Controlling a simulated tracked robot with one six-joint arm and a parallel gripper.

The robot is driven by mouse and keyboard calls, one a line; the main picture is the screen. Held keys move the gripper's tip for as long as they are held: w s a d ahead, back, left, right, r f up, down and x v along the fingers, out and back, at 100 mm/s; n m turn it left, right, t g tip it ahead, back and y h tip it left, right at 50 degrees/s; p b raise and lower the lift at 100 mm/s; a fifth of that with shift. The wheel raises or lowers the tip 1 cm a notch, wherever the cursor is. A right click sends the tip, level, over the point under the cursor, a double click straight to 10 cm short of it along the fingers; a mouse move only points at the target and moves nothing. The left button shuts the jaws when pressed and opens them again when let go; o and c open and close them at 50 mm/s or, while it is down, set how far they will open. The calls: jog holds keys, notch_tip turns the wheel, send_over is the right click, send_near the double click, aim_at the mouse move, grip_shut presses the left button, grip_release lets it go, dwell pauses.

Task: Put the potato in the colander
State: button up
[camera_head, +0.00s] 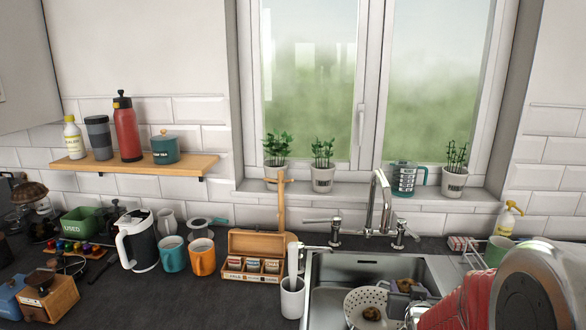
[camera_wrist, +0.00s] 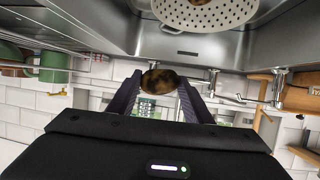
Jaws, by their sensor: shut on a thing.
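A brown potato (camera_wrist: 159,82) is between the two dark fingers of my gripper (camera_wrist: 160,88) in the wrist view; the gripper is shut on it. In the head view the held potato (camera_head: 405,284) shows over the sink, partly hidden by my gripper (camera_head: 408,288). The pale, perforated colander (camera_head: 357,303) is in the sink, just left of and nearer than my gripper in the head view. It also shows at the top of the wrist view (camera_wrist: 216,18), cut off by the edge. A brown item (camera_head: 372,313) lies inside it.
The steel sink (camera_head: 335,262) has a tap (camera_head: 381,200) behind it. A white utensil holder (camera_head: 292,298) stands at its left edge, near a wooden box (camera_head: 262,243). A green mug (camera_head: 497,251) is to the right. My red arm covers the right front.

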jog(key=w+a+f+n+y, duration=0.1)
jog(key=a+n+y, duration=0.1)
jog(key=a, duration=1.2)
jog(key=shift+w+a+f+n+t+y, duration=0.2)
jog(key=shift+w+a+n+t+y, duration=0.1)
jog(key=shift+y, duration=0.2)
jog(key=shift+d, duration=0.1)
